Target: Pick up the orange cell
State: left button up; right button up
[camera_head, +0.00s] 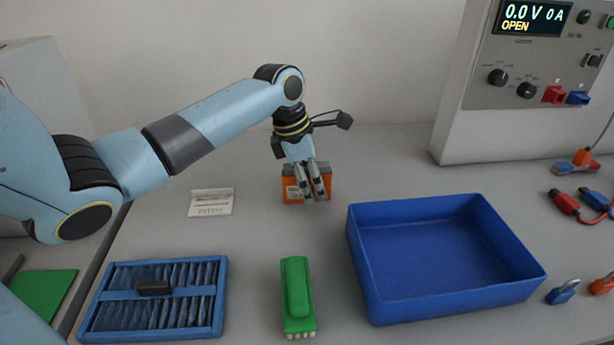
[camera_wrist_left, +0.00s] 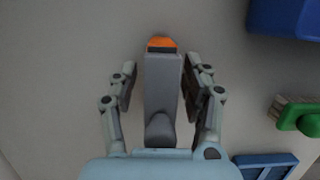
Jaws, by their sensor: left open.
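The orange cell (camera_head: 293,190) stands on the grey bench, in the middle of the head view, behind and partly hidden by my left gripper (camera_head: 317,196). In the left wrist view, an orange patch (camera_wrist_left: 161,43) with a dark edge shows at the far end of a grey shape between the fingers. My left gripper (camera_wrist_left: 160,66) is open, with one finger on each side of that grey shape. The fingers point down in front of the cell in the head view; I cannot tell whether they touch it. My right gripper is not in view.
A blue bin (camera_head: 357,262) is at the right, a green brush (camera_head: 296,290) in front, a blue-framed rack (camera_head: 218,305) at front left. A small white card (camera_head: 211,203) lies left of the cell. The cycler (camera_head: 470,125) reads OPEN.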

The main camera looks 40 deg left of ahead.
pick_arm(q)
grip_shut()
jog(key=shift+r, duration=0.15)
dwell(0.4)
jog(key=shift+r, duration=0.25)
notch_tip(320, 180, up, 4)
jog(key=shift+w+d+f, duration=0.1)
jog(key=d+r, duration=0.6)
jog(key=d, duration=0.5)
jog(key=shift+d+r, duration=0.25)
jog(key=shift+r, duration=0.05)
